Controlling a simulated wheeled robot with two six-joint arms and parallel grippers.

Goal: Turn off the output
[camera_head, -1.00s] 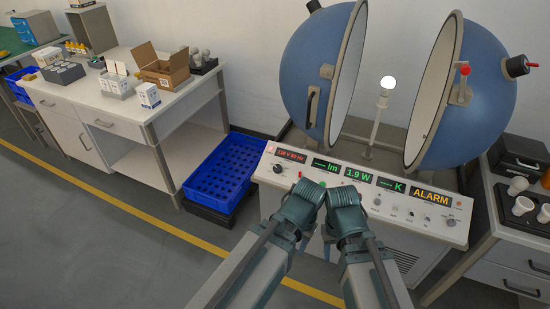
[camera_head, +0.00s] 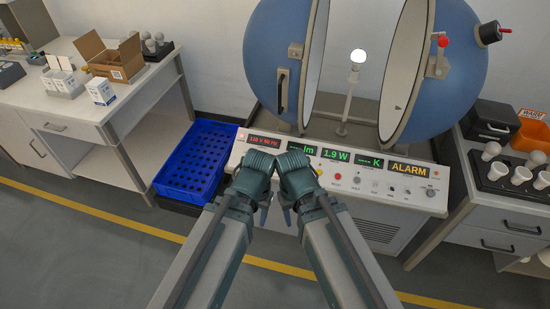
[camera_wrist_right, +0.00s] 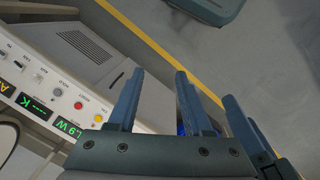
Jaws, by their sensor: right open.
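The control panel (camera_head: 392,198) of the sphere tester has red and green displays and an amber ALARM display (camera_head: 408,168). The watt display (camera_head: 336,155) reads 1.9 W. A red button (camera_head: 337,177) and a yellow button (camera_head: 319,172) are on it; both also show in the wrist view, red (camera_wrist_right: 79,105) and yellow (camera_wrist_right: 98,118). The bulb (camera_head: 358,56) on the post is lit. My right gripper (camera_head: 294,168) is in front of the panel, left of the red button; its open, empty fingers (camera_wrist_right: 182,100) show in the wrist view.
The blue sphere halves (camera_head: 270,60) stand open behind the panel. A blue crate (camera_head: 195,163) is on the left, beside a table with an open cardboard box (camera_head: 112,60). A black tray of bulbs (camera_head: 505,180) lies on the right. Floor in front is open.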

